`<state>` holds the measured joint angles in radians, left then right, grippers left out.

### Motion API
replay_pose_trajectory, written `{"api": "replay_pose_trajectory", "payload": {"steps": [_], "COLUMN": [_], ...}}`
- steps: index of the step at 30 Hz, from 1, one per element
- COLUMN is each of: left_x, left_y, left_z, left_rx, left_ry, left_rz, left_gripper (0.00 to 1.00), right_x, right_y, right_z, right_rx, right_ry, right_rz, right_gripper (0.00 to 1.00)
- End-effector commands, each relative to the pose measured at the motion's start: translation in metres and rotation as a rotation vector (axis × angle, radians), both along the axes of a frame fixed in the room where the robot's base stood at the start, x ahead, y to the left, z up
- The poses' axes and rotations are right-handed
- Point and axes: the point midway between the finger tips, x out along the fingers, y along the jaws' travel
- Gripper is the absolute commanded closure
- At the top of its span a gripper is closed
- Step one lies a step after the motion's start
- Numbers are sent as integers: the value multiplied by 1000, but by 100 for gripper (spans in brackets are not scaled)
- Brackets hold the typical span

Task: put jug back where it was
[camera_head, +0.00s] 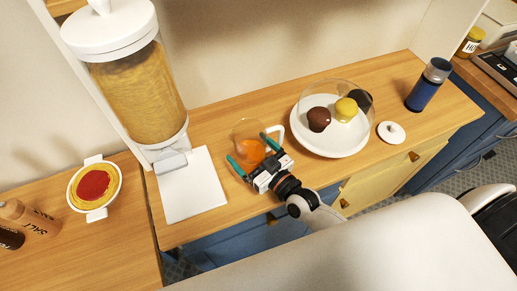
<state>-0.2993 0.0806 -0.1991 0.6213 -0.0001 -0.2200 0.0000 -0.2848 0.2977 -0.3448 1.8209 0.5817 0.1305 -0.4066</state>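A clear jug (250,151) with orange contents stands on or just above the wooden counter in the middle of the head view. A white handle-like loop shows at its right. My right gripper (248,147), with teal fingers, reaches in from the lower right. Its fingers are spread apart, one on each side of the jug. The frame does not show whether they press on the jug or stand slightly clear of it. The gripper body hides the near side of the jug's base. My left gripper is not in view.
A tall cereal dispenser (140,95) on a white base (190,200) stands left. A white plate (325,145) under a clear dome holds muffins. A white lid (391,132) and a blue bottle (428,86) are right. A red-and-yellow dish (94,187) is far left.

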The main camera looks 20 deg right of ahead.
Motion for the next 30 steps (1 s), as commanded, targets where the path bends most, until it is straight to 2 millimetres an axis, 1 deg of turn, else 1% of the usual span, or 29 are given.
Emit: {"api": "replay_pose_trajectory", "payload": {"steps": [2,5,12,15,18,21,24,30], "left_x": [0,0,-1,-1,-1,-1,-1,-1], "left_y": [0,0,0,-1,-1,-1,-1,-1], "left_z": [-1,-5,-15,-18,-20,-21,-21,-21], "left_rx": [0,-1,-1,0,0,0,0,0], "left_ry": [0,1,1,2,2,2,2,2], "left_rz": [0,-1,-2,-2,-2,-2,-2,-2], "left_gripper": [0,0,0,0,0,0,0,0], "right_x": [-7,-22,-72,-89,-101,-109,-112,-113], "right_y": [-2,-8,-26,-31,-36,-39,-41,-41], "right_z": [-1,-2,-3,-1,-1,0,1,1], "right_rx": [-1,-2,-3,-2,0,0,0,0], "right_ry": [2,2,4,3,3,1,0,-1], "right_rz": [0,1,1,2,1,0,0,0], "right_gripper": [4,4,4,4,4,4,4,4]}}
